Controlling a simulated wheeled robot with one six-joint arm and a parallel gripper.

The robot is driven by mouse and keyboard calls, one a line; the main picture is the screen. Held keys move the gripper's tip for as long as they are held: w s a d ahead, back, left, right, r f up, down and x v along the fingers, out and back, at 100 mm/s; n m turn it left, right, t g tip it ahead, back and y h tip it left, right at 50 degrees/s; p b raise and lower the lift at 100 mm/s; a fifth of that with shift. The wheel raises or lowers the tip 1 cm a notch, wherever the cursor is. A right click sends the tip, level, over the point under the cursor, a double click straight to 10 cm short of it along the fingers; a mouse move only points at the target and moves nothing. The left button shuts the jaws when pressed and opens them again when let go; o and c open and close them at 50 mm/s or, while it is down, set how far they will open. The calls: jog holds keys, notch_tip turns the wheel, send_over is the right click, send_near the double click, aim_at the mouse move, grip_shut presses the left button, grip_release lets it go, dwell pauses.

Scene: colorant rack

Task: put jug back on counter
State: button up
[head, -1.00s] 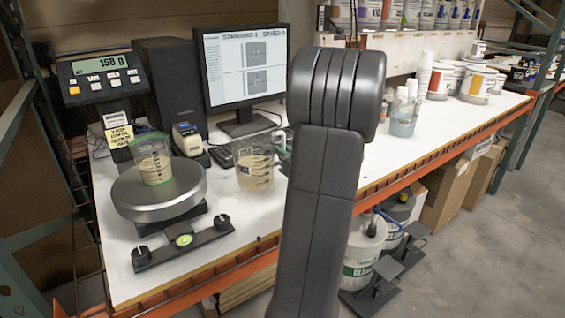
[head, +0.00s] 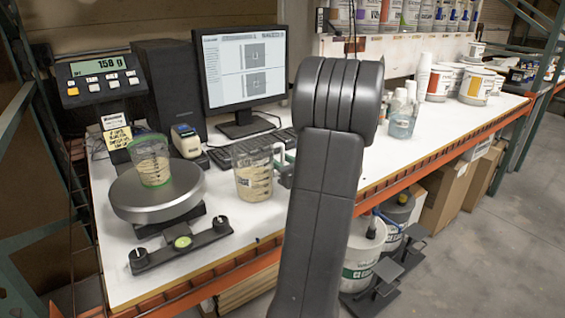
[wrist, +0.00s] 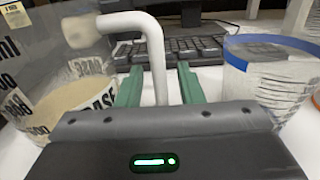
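The clear measuring jug (head: 253,180), with beige contents, stands upright and appears to rest on the white counter (head: 240,222), right of the scale. In the wrist view the jug (wrist: 72,98) is at the left, partly cut off. Its pale handle (wrist: 157,55) hangs down between the green fingers of my gripper (wrist: 159,82). A gap shows on each side of the handle, so the fingers look open around it. In the head view my arm hides most of the gripper.
A blue-rimmed container (wrist: 268,72) is close right of my fingers. A keyboard (wrist: 172,50) lies behind.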

aim_at(282, 150)
jog(key=shift+d+r, duration=0.1)
jog(key=shift+r, duration=0.05)
jog(key=v, duration=1.2)
jog(key=shift+b, duration=0.35)
jog(key=p+x, duration=0.1)
jog(key=x, duration=1.1)
jog(key=shift+w+a, duration=0.1)
jog(key=shift+a, duration=0.1)
notch_tip(282, 150, up, 2)
jog(key=shift+d+r, duration=0.1)
jog(key=shift+r, duration=0.7)
